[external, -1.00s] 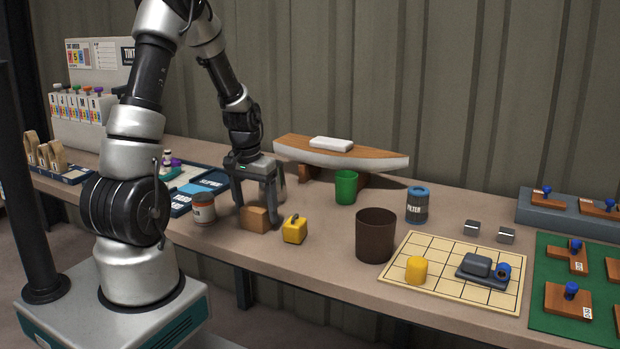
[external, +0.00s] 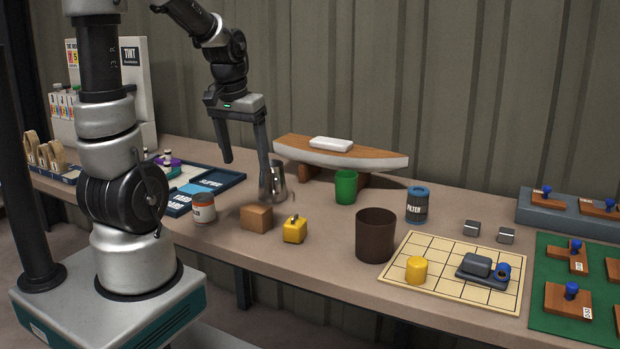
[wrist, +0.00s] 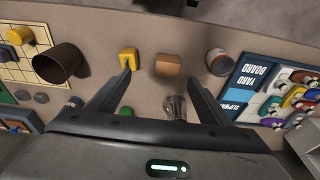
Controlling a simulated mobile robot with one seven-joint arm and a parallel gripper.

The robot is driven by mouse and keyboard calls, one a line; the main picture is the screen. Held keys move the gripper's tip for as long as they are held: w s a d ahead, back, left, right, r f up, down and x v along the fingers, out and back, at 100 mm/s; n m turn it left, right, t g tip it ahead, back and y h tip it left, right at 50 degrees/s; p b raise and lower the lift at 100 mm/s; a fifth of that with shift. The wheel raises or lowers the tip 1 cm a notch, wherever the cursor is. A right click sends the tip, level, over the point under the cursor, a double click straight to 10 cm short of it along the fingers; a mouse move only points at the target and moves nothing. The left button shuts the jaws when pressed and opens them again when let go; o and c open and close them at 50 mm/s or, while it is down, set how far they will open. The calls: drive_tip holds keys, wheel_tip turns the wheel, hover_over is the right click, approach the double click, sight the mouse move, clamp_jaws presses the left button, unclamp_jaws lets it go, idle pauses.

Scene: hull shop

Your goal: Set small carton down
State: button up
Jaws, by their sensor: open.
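The small carton (external: 257,218) is a plain brown box standing on the workbench (external: 330,232), between a paint can and a yellow block. It also shows in the wrist view (wrist: 168,65), beyond the fingertips and between them. My gripper (external: 246,164) is open and empty. It hangs in the air above and behind the carton, clear of it. In the wrist view both fingers (wrist: 162,78) are spread wide with nothing between them.
The paint can (external: 203,208) stands left of the carton, the yellow block (external: 295,229) right of it. A metal jug (external: 274,183) is behind, below my gripper. A green cup (external: 346,187) and a brown bin (external: 376,236) stand to the right.

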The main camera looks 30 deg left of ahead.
drive_tip(key=s+d+r+t, duration=0.2)
drive_tip(key=s+r+t, duration=0.1)
drive_tip(key=s+r, duration=0.5)
drive_tip(key=shift+s+d+r, duration=0.2)
drive_tip(key=shift+s+r, duration=0.15)
drive_tip(key=shift+s, duration=0.75)
